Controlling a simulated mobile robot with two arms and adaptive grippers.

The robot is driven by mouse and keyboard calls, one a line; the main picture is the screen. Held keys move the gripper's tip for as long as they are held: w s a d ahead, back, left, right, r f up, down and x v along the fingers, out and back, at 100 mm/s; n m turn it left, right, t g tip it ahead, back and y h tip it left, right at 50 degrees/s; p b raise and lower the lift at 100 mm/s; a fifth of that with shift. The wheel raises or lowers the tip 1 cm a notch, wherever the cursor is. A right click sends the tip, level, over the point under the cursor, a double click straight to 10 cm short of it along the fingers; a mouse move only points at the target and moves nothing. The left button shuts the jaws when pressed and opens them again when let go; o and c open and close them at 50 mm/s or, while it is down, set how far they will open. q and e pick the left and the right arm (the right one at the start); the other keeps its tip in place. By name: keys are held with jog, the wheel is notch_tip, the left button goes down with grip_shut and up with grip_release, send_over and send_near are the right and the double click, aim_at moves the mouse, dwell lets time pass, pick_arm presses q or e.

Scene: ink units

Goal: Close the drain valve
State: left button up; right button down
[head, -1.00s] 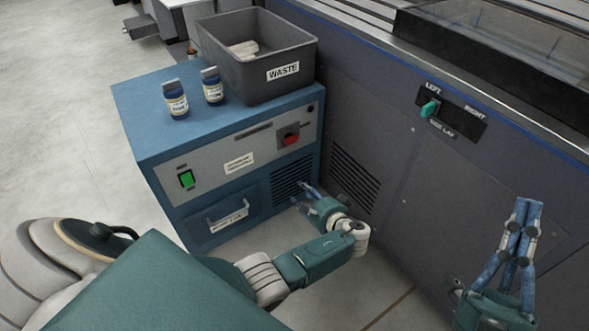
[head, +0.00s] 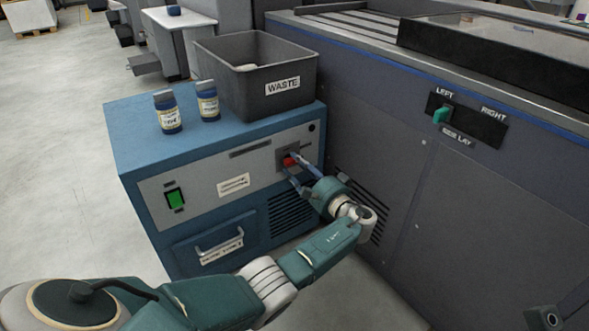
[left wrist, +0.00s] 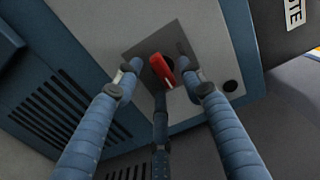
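The drain valve is likely the red handle (head: 289,161) on a dark square plate at the right of the blue cabinet's grey front panel. In the left wrist view the red handle (left wrist: 162,70) is tilted and sits between my finger pads. My left gripper (head: 292,166) is at the handle with its fingers apart, one to each side of it; I cannot tell whether a finger touches it. In the head view the fingers partly hide the handle. Only a small part of my right arm's end shows at the bottom right corner, with its fingertips out of view.
The blue cabinet (head: 128,150) carries a grey waste bin (head: 222,75) and two blue bottles. A green switch (head: 175,198) and a drawer handle (head: 218,240) are on its front. The dark machine wall (head: 390,150) stands close on the right.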

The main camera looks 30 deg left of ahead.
pick_arm(q)
jog(key=shift+x, duration=0.85)
jog(key=c, duration=1)
jog(key=shift+o, duration=0.2)
jog(key=shift+f, duration=0.1)
